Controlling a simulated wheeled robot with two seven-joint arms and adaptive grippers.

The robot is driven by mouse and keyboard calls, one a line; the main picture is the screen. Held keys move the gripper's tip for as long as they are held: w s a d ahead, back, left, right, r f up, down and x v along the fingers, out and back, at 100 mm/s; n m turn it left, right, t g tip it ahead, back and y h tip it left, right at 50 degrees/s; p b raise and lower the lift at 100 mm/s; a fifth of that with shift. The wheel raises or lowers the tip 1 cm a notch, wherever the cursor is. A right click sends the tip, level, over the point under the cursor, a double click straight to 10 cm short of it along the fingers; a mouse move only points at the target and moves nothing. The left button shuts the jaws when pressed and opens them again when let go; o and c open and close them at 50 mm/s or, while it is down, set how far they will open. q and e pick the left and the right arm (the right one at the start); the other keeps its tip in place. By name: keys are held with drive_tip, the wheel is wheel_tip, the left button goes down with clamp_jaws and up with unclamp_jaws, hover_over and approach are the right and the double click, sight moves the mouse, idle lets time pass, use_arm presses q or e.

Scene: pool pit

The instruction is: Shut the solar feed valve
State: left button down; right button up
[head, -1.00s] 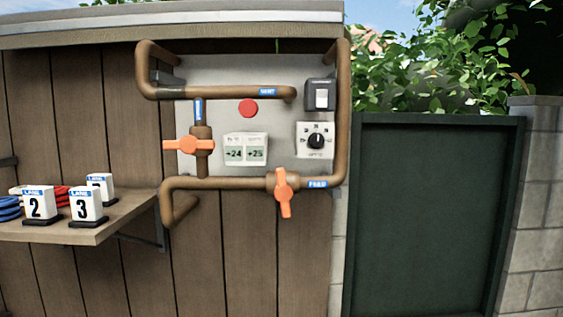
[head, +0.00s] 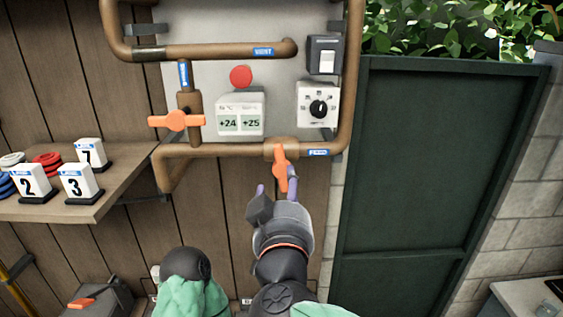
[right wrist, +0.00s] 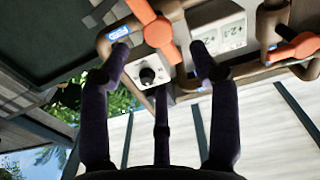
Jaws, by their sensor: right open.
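The feed valve sits on the lower horizontal copper pipe, left of a small blue label. Its orange handle (head: 280,165) points down, across the pipe. My right gripper (head: 277,186) is just below the valve, its purple fingers open on either side of the handle's lower end; I cannot tell whether they touch it. In the right wrist view the orange handle (right wrist: 155,32) shows between and beyond the open fingertips (right wrist: 159,48). My left gripper is not in view.
A second orange handle (head: 176,121) lies level across the vertical pipe at left. A red button (head: 241,76), a display (head: 240,116) and a dial (head: 318,107) are on the panel. A shelf (head: 85,206) with numbered blocks is at left. A dark green door (head: 435,160) is at right.

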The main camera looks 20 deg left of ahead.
sight(282, 170)
drive_tip(key=x, duration=0.9)
drive_tip(key=shift+f+p, duration=0.15)
drive_tip(key=shift+p, duration=0.25)
